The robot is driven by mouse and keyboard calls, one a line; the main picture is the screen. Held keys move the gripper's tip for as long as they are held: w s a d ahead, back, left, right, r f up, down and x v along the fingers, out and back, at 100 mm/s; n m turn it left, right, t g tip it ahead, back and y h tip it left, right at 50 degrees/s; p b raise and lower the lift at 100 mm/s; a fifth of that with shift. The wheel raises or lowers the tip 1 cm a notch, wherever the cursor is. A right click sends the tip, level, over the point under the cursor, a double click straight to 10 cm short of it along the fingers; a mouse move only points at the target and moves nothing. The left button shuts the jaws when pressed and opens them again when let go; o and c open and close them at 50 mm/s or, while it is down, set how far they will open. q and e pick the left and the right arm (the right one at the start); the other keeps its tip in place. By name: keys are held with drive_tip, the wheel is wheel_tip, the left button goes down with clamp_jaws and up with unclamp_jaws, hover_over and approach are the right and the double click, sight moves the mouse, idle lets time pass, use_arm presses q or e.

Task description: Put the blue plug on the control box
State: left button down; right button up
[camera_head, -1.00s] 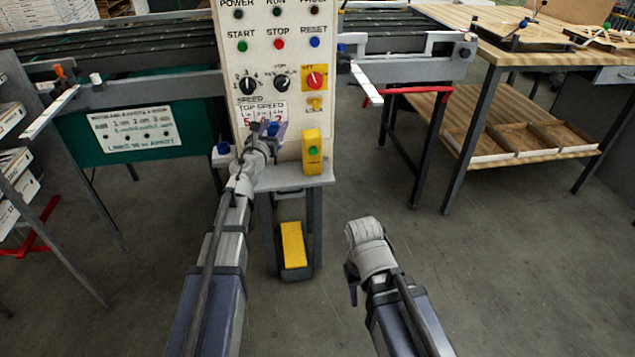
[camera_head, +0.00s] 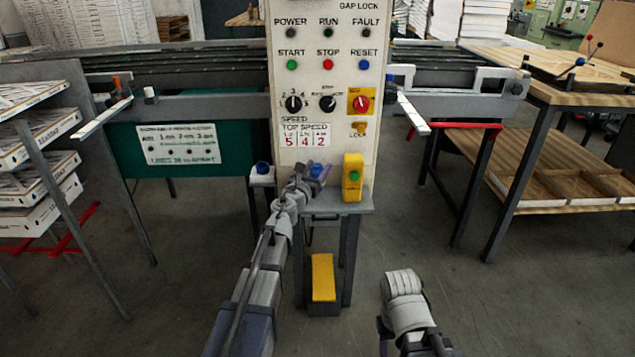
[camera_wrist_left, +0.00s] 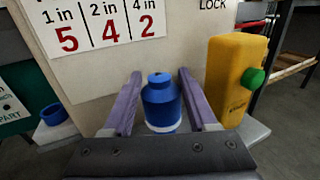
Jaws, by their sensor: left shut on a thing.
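The control box (camera_head: 325,90) is a tall cream panel with buttons, knobs and a speed label, and has a grey ledge (camera_head: 345,202) at its foot. My left gripper (camera_head: 309,174) is in front of its lower face, just below the speed label. It is shut on a blue plug (camera_head: 317,169). In the left wrist view the blue plug (camera_wrist_left: 161,103) stands upright between the purple fingers, with a pale ring low on it. Whether its underside touches the ledge is hidden. My right gripper (camera_head: 403,284) is low at right, away from the box; its jaws cannot be made out.
A yellow switch box (camera_head: 353,178) with a green button stands on the ledge, right of my left gripper. A second blue piece (camera_head: 262,167) sits on a small white support at left. A yellow pedal (camera_head: 322,278) is below. A wooden workbench (camera_head: 560,95) stands right.

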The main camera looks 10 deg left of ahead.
use_arm(q)
drive_tip(key=shift+f+b, duration=1.4)
drive_tip(key=shift+f, duration=0.3)
drive_tip(key=shift+f, duration=0.15)
drive_tip(key=shift+c, duration=1)
unclamp_jaws()
drive_tip(key=shift+r, duration=0.2)
drive_tip(key=shift+s, duration=0.2)
drive_tip(key=s+a, duration=0.1)
drive_tip(key=s, duration=1)
drive_tip(key=shift+s+a, duration=0.2)
drive_tip(key=shift+s, duration=0.1)
